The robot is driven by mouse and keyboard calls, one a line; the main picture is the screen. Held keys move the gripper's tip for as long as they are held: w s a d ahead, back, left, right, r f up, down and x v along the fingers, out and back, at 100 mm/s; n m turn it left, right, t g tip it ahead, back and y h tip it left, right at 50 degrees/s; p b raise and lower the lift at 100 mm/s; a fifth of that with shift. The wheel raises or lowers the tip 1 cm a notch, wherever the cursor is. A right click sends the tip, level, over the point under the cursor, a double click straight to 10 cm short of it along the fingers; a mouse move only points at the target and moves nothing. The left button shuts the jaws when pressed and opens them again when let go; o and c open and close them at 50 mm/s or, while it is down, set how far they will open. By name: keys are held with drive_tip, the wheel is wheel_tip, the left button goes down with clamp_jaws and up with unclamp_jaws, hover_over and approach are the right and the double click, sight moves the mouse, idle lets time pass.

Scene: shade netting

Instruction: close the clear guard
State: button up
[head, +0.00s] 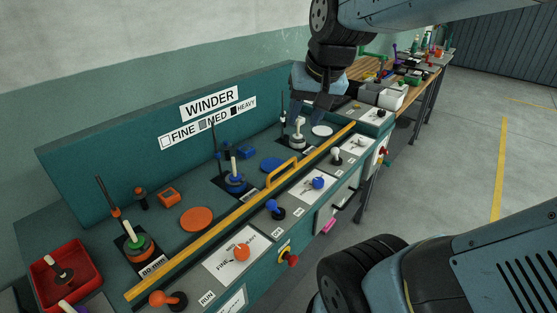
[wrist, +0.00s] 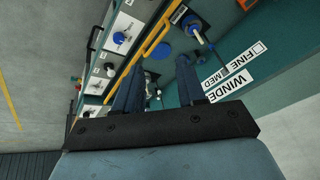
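The clear guard's pane is too transparent to make out. A yellow bar (head: 200,243), apparently its edge, runs along the front of the winder bench, with a yellow handle (head: 282,171) at its middle. The handle also shows in the wrist view (wrist: 157,36), beyond and between my fingers. My gripper (head: 309,115) is over the far end of the bench, above the white-spool station, behind and right of the handle. In the wrist view its two dark fingers (wrist: 154,78) are apart with nothing clearly held. I cannot tell how far the guard is from its closed position.
Upright spools and rods (head: 234,178) stand behind the yellow bar. Levers (head: 317,183) and a red knob (head: 290,259) stick out along the front panel. A red tray (head: 65,274) is at the near left.

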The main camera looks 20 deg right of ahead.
drive_tip(key=w+d+f+m+g, duration=0.1)
drive_tip(key=w+d+f+m, duration=0.1)
drive_tip(key=w+f+m, duration=0.5)
drive_tip(key=m+g, duration=0.2)
approach(285, 165)
drive_tip(key=f, duration=0.2)
drive_tip(key=w+f, duration=0.1)
drive_tip(key=f, duration=0.5)
drive_tip(key=shift+w+a, duration=0.15)
drive_tip(key=shift+a, duration=0.2)
clamp_jaws()
